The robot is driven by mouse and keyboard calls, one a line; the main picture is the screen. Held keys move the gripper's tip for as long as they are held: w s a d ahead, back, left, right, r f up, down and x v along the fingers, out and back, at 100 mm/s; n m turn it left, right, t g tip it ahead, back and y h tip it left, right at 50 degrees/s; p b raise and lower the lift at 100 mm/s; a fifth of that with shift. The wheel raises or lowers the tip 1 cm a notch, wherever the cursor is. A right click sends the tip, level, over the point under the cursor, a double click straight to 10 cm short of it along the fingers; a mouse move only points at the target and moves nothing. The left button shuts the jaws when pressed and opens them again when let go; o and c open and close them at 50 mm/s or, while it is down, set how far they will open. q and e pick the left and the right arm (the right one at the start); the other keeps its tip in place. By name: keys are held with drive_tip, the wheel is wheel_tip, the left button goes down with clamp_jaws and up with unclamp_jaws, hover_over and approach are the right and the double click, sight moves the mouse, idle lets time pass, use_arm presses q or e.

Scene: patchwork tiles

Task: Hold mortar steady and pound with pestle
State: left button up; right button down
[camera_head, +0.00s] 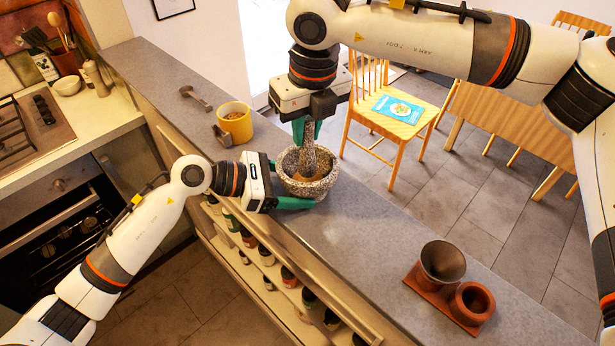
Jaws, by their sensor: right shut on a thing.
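The grey speckled stone mortar (328,187) stands on the grey counter, with brownish contents inside. My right gripper (308,130) comes down from above, shut on the grey stone pestle (310,158). The pestle is roughly upright with its lower end inside the mortar's bowl. My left gripper (283,185) is at the mortar's left side. One green finger lies along the front of the mortar low down, and the other is mostly hidden behind the rim. Whether the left fingers press on the mortar cannot be told.
A yellow mug (235,122) stands left of the mortar, with a small metal scoop (222,136) and another utensil (196,97) nearby. A reddish tray (428,295) with two cups is at the counter's right end. Counter between mortar and tray is clear. Jars line shelves below.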

use_arm(q)
drive_tip(key=shift+r, duration=0.15)
use_arm(e)
drive_tip(key=shift+f, duration=1.3)
drive_tip(key=shift+r, duration=1.2)
drive_tip(key=shift+r, duration=0.1)
drive_tip(key=shift+r, duration=3.8)
use_arm(q)
drive_tip(key=o, duration=1.7)
